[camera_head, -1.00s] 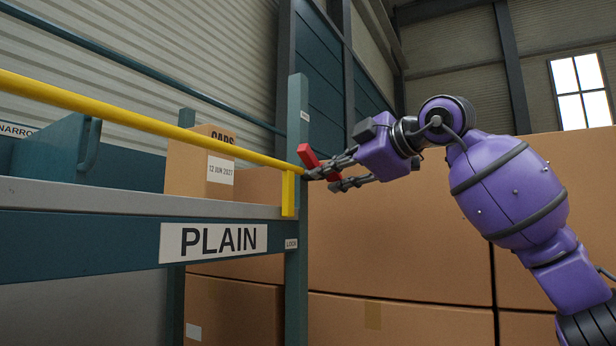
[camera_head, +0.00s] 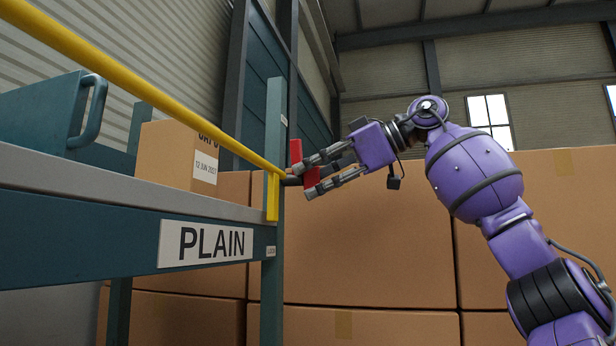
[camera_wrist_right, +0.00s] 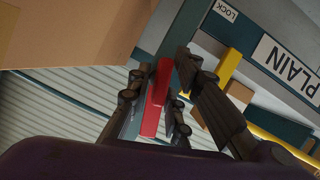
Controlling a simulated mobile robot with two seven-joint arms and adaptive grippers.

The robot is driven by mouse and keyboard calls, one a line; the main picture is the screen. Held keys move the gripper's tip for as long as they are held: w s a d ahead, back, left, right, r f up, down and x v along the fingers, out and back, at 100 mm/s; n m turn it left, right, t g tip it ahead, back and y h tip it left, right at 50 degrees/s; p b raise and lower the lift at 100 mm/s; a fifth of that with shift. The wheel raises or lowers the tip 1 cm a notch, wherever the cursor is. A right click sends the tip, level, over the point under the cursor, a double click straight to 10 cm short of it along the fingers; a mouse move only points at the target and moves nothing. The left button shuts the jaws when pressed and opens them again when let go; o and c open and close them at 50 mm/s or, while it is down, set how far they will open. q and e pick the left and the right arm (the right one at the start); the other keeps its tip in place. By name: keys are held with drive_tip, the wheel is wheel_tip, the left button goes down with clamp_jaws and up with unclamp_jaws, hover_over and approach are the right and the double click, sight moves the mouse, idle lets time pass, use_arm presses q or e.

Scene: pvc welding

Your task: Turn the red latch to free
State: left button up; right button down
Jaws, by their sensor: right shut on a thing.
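The red latch (camera_head: 296,152) sits at the post end of the yellow bar (camera_head: 150,95). It stands nearly upright in the head view. My right gripper (camera_head: 301,181) comes in from the right and is shut on the red latch, its fingers on either side. In the right wrist view the red latch (camera_wrist_right: 155,98) lies between the dark fingers of the right gripper (camera_wrist_right: 158,100). The fingers partly cover the latch and hide its pivot. My left gripper is in neither view.
A teal post (camera_head: 273,210) stands at the shelf end. The shelf (camera_head: 80,238) bears a PLAIN label (camera_head: 205,243), a carton (camera_head: 165,157) and a teal bin with a handle (camera_head: 45,115). Large cartons (camera_head: 370,245) stack behind my right arm.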

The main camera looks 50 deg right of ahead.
drive_tip(key=shift+f+m+g+y, duration=0.15)
drive_tip(key=shift+m+g+y, duration=0.15)
drive_tip(key=shift+m+y+p, duration=0.3)
drive_tip(key=shift+m+p, duration=0.2)
drive_tip(key=shift+m, duration=0.1)
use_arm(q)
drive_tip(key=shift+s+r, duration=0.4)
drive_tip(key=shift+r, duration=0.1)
use_arm(e)
drive_tip(key=shift+f+m, duration=0.1)
drive_tip(key=shift+m, duration=0.2)
drive_tip(key=c, duration=1.8)
unclamp_jaws()
drive_tip(key=shift+a, duration=0.1)
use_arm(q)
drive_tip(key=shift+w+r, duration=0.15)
use_arm(e)
drive_tip(key=shift+s+r, duration=0.1)
drive_tip(key=shift+r, duration=0.1)
